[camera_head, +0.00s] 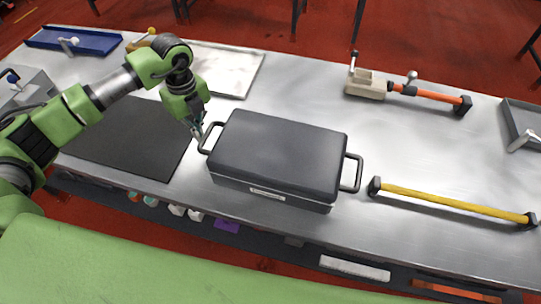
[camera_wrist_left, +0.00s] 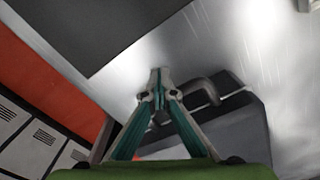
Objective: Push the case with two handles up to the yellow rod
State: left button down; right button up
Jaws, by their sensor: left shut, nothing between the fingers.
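A dark grey case (camera_head: 280,150) with a handle at its left end and one at its right end lies flat on the metal bench. The yellow rod (camera_head: 455,203), with black ends, lies to its right, a short gap beyond the right handle. My left gripper (camera_head: 197,134) is shut and empty beside the case's left handle. In the left wrist view the closed fingertips (camera_wrist_left: 157,72) are next to the handle and the case (camera_wrist_left: 235,130); I cannot tell whether they touch it. My right gripper is not in view.
A black mat (camera_head: 125,135) lies left of the case. A silver tray (camera_head: 225,68) and a blue tray (camera_head: 75,40) lie at the back. A beige clamp with an orange bar (camera_head: 425,94) lies behind the rod. The bench between case and rod is clear.

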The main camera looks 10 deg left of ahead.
pick_arm(q)
jog(key=shift+d, duration=1.7)
jog(key=shift+s+d, duration=0.1)
jog(key=shift+d, duration=0.05)
